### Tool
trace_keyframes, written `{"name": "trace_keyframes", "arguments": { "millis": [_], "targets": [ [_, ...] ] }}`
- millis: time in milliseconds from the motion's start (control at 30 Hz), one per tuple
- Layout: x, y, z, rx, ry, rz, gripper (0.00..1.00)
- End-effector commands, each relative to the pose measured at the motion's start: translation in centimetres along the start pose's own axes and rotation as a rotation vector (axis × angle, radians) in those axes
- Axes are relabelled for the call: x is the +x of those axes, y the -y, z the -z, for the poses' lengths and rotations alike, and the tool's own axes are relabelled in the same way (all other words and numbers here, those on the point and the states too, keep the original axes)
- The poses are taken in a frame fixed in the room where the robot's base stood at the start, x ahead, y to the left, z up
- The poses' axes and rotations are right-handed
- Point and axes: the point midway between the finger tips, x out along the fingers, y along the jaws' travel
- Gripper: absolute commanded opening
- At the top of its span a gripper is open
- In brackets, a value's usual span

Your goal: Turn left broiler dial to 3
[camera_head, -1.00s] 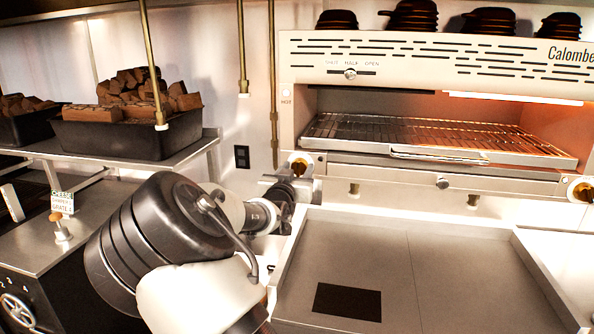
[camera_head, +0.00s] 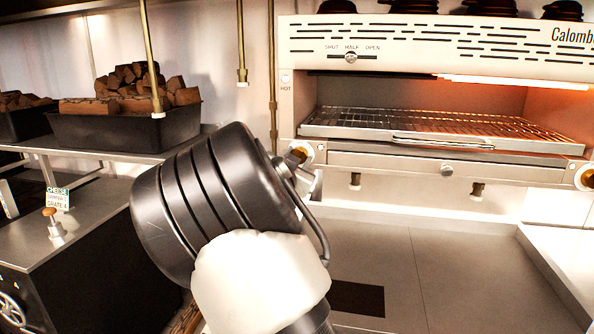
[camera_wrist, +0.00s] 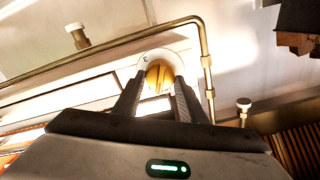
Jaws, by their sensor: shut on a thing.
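The left broiler dial (camera_head: 299,152) is a brass knob on a pale round plate, at the lower left corner of the broiler (camera_head: 440,145). In the wrist view the brass knob (camera_wrist: 158,78) sits between the two dark fingers of my gripper (camera_wrist: 157,84), which is shut on it. A small mark that looks like a 3 shows on the pale plate at the knob's upper left. Which setting the knob points to, I cannot tell. In the head view my arm hides most of the gripper.
A second brass dial (camera_head: 586,176) is at the broiler's lower right. A wire rack (camera_head: 440,124) sits inside the glowing broiler. A steel tray (camera_head: 390,260) lies below. A black bin of wood (camera_head: 110,135) stands on the left shelf, with brass pipes (camera_head: 272,70) beside the broiler.

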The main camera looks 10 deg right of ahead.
Motion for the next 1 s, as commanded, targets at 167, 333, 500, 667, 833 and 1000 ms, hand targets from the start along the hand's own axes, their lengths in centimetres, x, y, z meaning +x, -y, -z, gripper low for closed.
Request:
{"name": "trace_keyframes", "arguments": {
  "millis": [167,333,500,667,833,1000],
  "targets": [
    [0.03,-0.38,-0.45,0.173,-0.002,0.000,0.15],
    [0.03,-0.49,-0.43,0.333,-0.002,0.000,0.15],
    [0.04,-0.60,-0.44,0.494,-0.003,0.000,0.15],
    [0.02,-0.59,-0.47,0.646,-0.002,0.001,0.15],
    [0.03,-0.63,-0.50,0.806,-0.002,0.001,0.15],
    [0.04,-0.70,-0.56,0.969,-0.002,0.001,0.15]
  ]
}}
